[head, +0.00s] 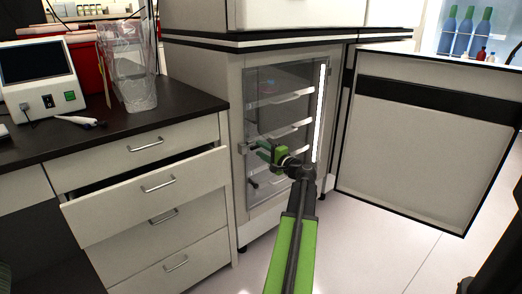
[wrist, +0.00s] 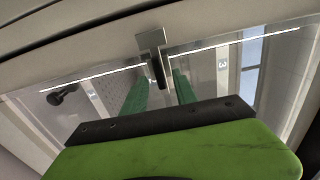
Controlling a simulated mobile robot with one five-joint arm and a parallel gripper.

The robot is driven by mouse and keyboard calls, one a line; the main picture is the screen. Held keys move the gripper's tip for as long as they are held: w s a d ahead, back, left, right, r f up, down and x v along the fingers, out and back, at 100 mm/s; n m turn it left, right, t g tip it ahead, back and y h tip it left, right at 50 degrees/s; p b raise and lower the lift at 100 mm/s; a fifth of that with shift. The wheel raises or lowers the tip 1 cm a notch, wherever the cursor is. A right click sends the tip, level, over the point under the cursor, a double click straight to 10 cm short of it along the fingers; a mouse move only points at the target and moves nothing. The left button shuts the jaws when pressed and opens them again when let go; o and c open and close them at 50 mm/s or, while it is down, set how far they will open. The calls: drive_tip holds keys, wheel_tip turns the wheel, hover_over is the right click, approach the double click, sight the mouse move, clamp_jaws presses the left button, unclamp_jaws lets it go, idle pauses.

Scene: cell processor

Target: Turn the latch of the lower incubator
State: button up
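The lower incubator (head: 239,205) stands in the middle of the head view, its inner glass door (head: 262,84) closed. The latch (head: 243,148) is on the left edge of that glass door. In the wrist view the latch is a metal plate (wrist: 150,40) with a dark handle (wrist: 158,72) pointing toward me. My gripper (head: 262,150) is in front of the latch. In the wrist view its green fingers (wrist: 160,80) are apart, one on each side of the handle, with gaps visible. I cannot tell whether either finger touches it.
The solid outer door (head: 415,150) is swung wide open to the right. A drawer (head: 150,190) sticks out of the cabinet at the left. The dark counter (head: 190,105) holds a clear container (head: 130,75) and a device (head: 40,80). White floor (head: 350,255) is clear below.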

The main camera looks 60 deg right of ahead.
drive_tip(key=v, duration=1.6)
drive_tip(key=shift+s+a, duration=0.15)
drive_tip(key=shift+s, duration=0.15)
